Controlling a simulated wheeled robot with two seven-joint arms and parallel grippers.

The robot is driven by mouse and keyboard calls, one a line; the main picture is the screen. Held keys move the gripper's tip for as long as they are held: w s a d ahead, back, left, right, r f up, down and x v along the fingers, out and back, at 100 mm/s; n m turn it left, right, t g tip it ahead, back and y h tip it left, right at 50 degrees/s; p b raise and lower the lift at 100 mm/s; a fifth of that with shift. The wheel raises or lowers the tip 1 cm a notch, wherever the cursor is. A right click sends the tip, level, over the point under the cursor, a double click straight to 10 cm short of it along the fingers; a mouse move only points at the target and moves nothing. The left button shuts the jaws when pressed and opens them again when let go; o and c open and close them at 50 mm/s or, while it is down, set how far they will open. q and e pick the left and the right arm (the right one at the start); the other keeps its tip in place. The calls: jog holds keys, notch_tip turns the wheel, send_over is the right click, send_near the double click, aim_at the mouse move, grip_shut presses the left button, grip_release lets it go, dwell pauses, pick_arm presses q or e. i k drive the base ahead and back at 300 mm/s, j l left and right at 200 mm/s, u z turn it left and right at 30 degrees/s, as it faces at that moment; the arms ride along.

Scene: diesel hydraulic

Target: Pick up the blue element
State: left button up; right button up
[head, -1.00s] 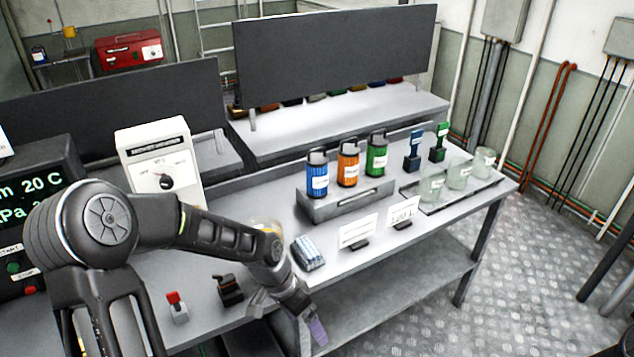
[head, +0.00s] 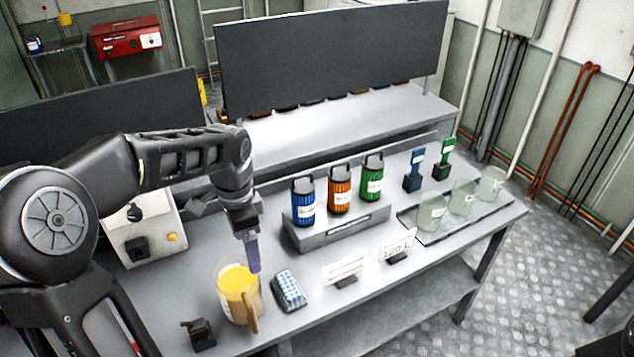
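My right gripper is out of view.
A jug of yellow liquid (head: 238,292) and a folded checked cloth (head: 289,291) are below my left gripper. Label cards (head: 345,270) stand in front of the block. Glass beakers (head: 432,212) stand on a tray at right. A dark panel (head: 335,60) rises behind.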

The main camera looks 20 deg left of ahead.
aim_at(302, 189)
jog(key=i, duration=0.9)
